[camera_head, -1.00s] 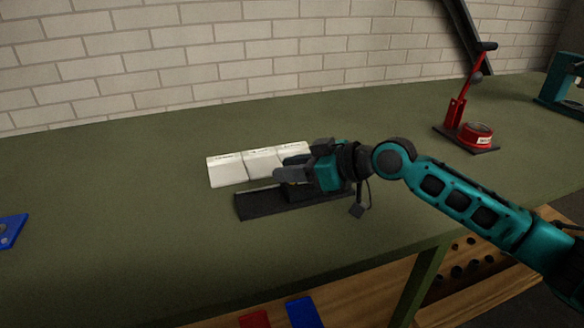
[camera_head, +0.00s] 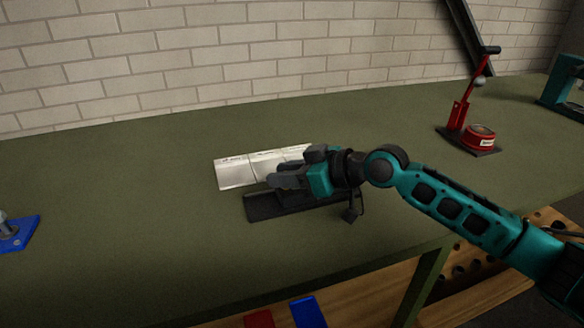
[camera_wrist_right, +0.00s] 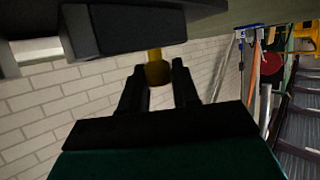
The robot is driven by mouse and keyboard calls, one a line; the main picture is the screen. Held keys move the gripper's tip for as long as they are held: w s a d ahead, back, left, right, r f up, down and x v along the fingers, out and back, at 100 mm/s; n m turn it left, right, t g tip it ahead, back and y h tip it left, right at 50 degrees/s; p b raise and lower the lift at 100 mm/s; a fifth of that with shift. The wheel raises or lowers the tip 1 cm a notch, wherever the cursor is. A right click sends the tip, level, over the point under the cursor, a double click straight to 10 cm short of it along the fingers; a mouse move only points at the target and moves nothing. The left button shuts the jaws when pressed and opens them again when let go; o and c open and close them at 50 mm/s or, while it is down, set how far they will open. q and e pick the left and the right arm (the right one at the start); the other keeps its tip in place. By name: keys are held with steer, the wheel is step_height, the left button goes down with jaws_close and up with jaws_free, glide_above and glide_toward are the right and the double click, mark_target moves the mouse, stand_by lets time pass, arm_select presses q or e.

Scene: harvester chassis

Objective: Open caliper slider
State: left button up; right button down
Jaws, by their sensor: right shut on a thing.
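A long black base (camera_head: 275,211), which seems to belong to the caliper, lies on the green bench in front of the white cards. My right gripper (camera_head: 284,179) is low over it, reaching in from the right. In the right wrist view, my right gripper (camera_wrist_right: 158,84) is shut on a small brass-yellow knob (camera_wrist_right: 157,70). The knob joins a dark block (camera_wrist_right: 130,28), apparently the slider. In the head view my gripper hides the knob and most of the block. My left gripper is out of view.
White cards (camera_head: 237,172) lie just behind the black base. A red lever stand (camera_head: 470,140) is at the right. A blue plate (camera_head: 20,236) is at the left edge. The bench (camera_head: 130,230) is clear left of the base. A brick wall stands behind.

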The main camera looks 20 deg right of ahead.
steer(key=shift+a, duration=0.35)
steer(key=c, duration=0.9)
jaws_free()
steer(key=shift+d, duration=0.1)
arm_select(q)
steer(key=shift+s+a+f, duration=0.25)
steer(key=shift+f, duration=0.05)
arm_select(e)
steer(key=shift+s+d, duration=0.1)
steer(key=shift+s+d+r, duration=0.15)
steer(key=shift+s+d, duration=0.05)
steer(key=shift+d, duration=0.05)
arm_select(q)
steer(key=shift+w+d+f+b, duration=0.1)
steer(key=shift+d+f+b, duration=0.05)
steer(key=shift+b, duration=0.35)
arm_select(e)
steer(key=shift+v, duration=6)
